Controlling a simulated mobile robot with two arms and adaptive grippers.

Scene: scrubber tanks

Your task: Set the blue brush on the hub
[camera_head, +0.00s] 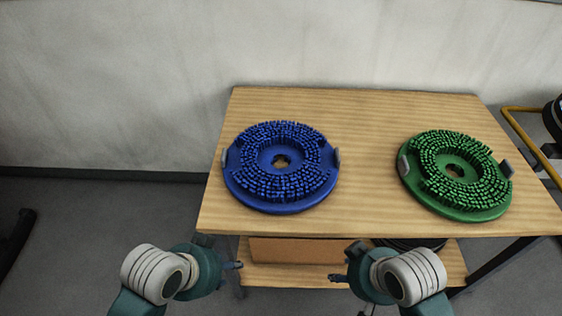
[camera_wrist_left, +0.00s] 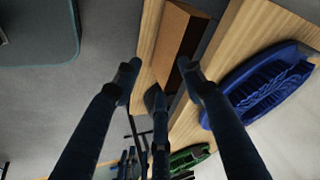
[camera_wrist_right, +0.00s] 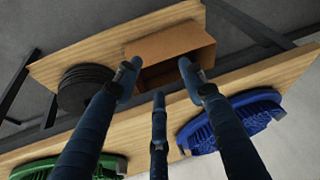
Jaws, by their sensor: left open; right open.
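The blue brush (camera_head: 281,167) is a round disc with bristles facing up, a center hole and a grey lug on each side. It lies on the left part of the wooden table's top and also shows in the left wrist view (camera_wrist_left: 265,85) and the right wrist view (camera_wrist_right: 232,122). My left gripper (camera_head: 240,266) is open and empty in front of the table, below and left of the blue brush. My right gripper (camera_head: 332,277) is open and empty in front of the table, below and right of it. I cannot make out the hub in these views.
A green brush (camera_head: 457,172) lies on the right of the table top (camera_head: 370,115). A cardboard box (camera_wrist_right: 170,43) and black discs (camera_wrist_right: 85,90) sit on the lower shelf (camera_head: 285,276). A yellow rail (camera_head: 530,150) stands at right. Bare table lies between the brushes.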

